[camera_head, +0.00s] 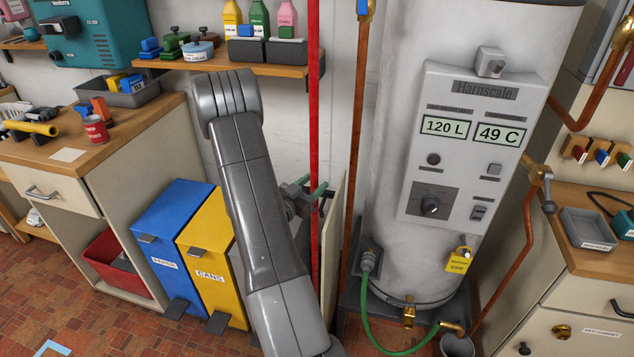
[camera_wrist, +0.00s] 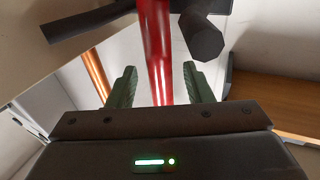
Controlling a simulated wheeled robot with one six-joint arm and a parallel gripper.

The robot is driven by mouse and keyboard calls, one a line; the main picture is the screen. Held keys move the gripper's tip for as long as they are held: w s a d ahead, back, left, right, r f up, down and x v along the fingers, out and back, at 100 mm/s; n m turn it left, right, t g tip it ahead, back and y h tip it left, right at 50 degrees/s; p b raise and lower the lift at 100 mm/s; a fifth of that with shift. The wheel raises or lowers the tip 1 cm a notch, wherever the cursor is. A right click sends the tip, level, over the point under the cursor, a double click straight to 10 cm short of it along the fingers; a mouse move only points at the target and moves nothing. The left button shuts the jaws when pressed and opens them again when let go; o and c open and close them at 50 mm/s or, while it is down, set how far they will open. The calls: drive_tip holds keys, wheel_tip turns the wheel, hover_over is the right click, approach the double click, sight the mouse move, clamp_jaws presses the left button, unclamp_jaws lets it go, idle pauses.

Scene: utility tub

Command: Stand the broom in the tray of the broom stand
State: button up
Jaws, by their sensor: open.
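A tall red pole (camera_head: 314,90), which looks like the broom's handle, runs upright between the bins and the water heater. Its lower end and any bristles are hidden or out of view. My gripper (camera_head: 310,192) is at the pole, partly hidden by my arm. In the wrist view the red pole (camera_wrist: 156,45) passes between the green fingers of my gripper (camera_wrist: 160,88). The fingers are open, with a gap visible on each side of the pole. A dark bracket with a thick peg (camera_wrist: 203,38) is beside the pole; I cannot tell whether it belongs to the broom stand. No tray is clearly visible.
A blue bin (camera_head: 170,235) and a yellow bin (camera_head: 210,262) stand left of my arm. The water heater (camera_head: 395,130) and a copper pipe (camera_head: 358,130) are close on the right. A shelf with bottles (camera_head: 235,68) is above. A green hose (camera_head: 385,340) lies low in front.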

drive_tip(key=r+b+v, duration=0.1)
drive_tip(key=v, duration=1)
drive_tip(key=shift+s+a+f, duration=0.2)
drive_tip(key=shift+f, duration=0.25)
drive_tip(key=shift+w, duration=0.1)
drive_tip(key=p+x, duration=0.2)
drive_tip(key=x, duration=1.2)
drive_tip(key=shift+r, duration=0.25)
drive_tip(key=shift+s, duration=0.25)
